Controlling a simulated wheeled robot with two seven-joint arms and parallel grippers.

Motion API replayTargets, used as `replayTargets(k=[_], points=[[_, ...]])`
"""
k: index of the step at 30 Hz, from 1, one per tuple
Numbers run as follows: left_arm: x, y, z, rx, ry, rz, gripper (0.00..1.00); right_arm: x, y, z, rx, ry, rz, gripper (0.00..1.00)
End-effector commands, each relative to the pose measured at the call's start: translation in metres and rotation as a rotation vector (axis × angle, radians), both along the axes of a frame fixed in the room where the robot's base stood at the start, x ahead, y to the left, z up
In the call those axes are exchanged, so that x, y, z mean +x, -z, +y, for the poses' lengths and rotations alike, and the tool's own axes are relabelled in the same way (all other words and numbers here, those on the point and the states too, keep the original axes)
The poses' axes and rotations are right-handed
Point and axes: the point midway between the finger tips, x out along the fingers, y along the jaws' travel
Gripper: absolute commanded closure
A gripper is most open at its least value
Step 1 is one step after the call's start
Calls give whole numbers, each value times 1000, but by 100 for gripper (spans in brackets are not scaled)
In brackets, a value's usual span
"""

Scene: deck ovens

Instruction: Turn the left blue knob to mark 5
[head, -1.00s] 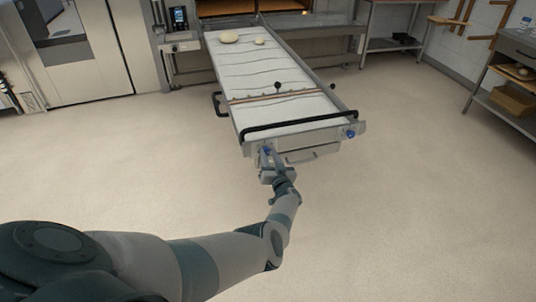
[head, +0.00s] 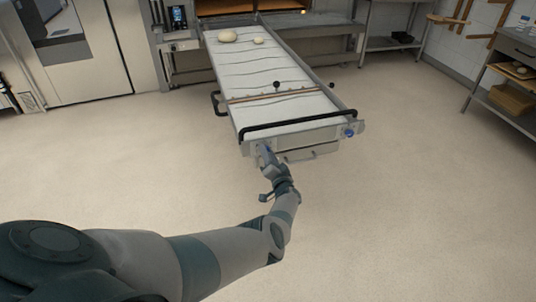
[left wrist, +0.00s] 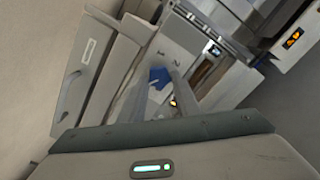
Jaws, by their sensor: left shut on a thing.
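The left blue knob (left wrist: 158,77) is on the front end of the loader, on a pale grey plate with small dark marks; one looks like a 2. The mark it points at cannot be read. My left gripper (head: 267,154) reaches the loader's front left corner. In the left wrist view my left gripper (left wrist: 157,84) has its fingers on both sides of the knob, shut on it. In the head view the gripper mostly hides this knob. A second blue knob (head: 349,132) is at the right end of the same front panel. My right gripper is not in view.
The loader's white belt (head: 265,75) carries two pale dough pieces (head: 228,35) at its far end. A black handle bar (head: 298,124) crosses its near end, above the knobs. A shelf table (head: 510,70) stands at the right. The floor around the loader is clear.

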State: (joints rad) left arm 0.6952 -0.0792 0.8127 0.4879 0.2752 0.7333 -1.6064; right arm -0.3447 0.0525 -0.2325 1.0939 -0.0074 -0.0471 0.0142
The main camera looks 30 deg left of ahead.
Motion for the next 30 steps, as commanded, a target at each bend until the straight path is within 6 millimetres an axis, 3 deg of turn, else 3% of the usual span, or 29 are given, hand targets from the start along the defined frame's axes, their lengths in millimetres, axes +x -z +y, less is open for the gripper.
replayTargets(k=[8, 9, 11, 30], points=[[-1, 2, -1, -1, 0, 4, 93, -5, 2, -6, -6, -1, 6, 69], [-1, 2, -1, -1, 0, 4, 66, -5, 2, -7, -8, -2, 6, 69], [-1, 2, -1, -2, 1, 3, 52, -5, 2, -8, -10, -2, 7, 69], [-5, 0, 1, -1, 1, 0, 52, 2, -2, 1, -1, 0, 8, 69]])
